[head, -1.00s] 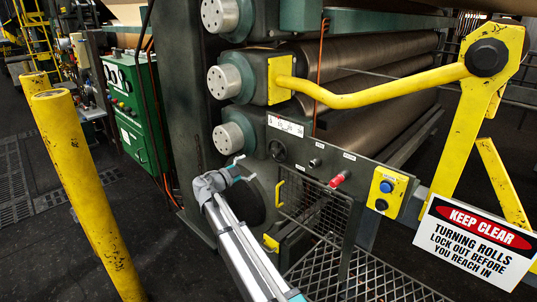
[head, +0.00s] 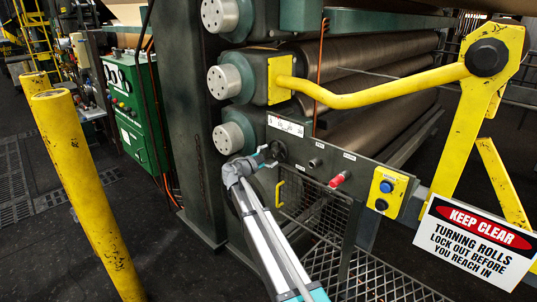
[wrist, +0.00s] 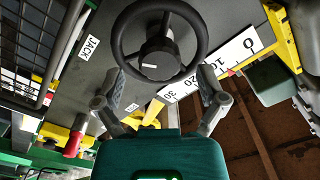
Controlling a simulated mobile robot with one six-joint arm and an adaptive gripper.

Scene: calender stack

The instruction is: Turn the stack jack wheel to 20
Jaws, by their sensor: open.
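The jack wheel (wrist: 157,54) is a black handwheel with a dark hub and a short white mark, beside a "JACK" label (wrist: 89,47). In the head view the wheel (head: 280,151) sits on the grey panel, partly behind my gripper (head: 264,156). A white scale (wrist: 232,58) runs beside the wheel with 0, 20 and 30 readable; a finger covers part of it. A small red mark (wrist: 231,72) shows at the scale's edge between 0 and 20. In the wrist view my gripper (wrist: 164,88) is open, its fingers apart on either side below the hub, near the rim. Contact cannot be told.
A red knob (head: 338,179) and a yellow button box (head: 388,190) stand right along the panel. A yellow bar (head: 390,90) crosses above. A mesh guard (head: 318,215) hangs below, and a "KEEP CLEAR" sign (head: 475,240) stands at right. Yellow posts (head: 85,190) stand at left.

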